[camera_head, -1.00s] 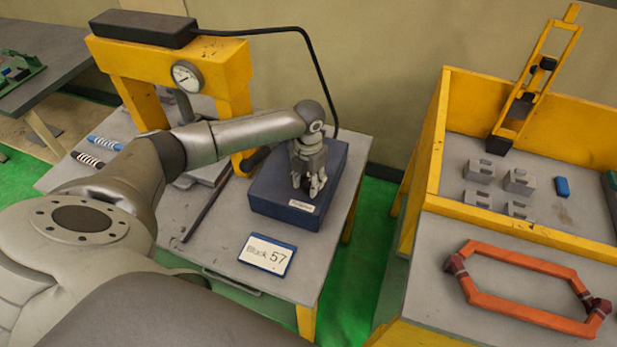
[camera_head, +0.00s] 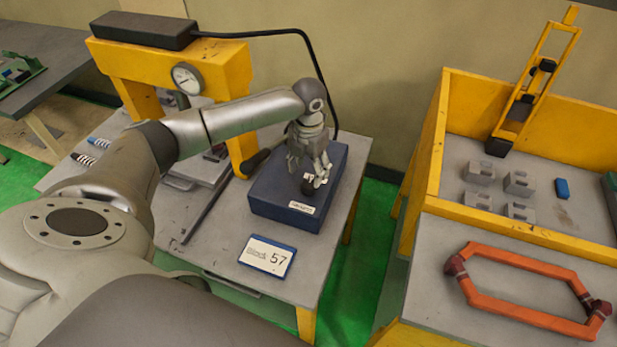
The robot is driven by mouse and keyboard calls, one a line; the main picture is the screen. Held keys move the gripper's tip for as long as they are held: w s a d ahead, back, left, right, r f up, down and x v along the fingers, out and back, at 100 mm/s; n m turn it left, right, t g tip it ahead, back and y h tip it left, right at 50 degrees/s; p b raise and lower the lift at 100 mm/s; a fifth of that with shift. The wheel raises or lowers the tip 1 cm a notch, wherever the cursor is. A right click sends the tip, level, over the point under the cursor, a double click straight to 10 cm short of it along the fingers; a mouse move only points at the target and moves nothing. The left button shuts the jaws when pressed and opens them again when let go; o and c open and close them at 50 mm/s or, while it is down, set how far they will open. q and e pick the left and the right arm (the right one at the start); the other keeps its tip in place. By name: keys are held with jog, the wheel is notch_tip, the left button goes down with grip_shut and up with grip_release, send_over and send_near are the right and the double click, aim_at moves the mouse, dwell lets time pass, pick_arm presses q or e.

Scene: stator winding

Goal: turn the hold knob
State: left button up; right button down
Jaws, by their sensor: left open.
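The box sits on the grey table. My left gripper (camera_head: 314,180) is open and points down at the knob, with its fingers close around or beside it; I cannot tell whether they touch. The fingers partly cover the knob, and the label's text is too small to read. My right gripper is not in view.
A yellow press frame (camera_head: 232,85) with a gauge (camera_head: 187,77) stands behind my left arm. A black cable (camera_head: 312,60) arches behind. At right are a yellow-walled bin (camera_head: 432,150) and an orange coil (camera_head: 520,262).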

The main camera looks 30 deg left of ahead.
aim_at(308, 185)
pick_arm(q)
notch_tip(308, 185, up, 6)
jog(key=shift+s, duration=0.1)
dwell(0.7)
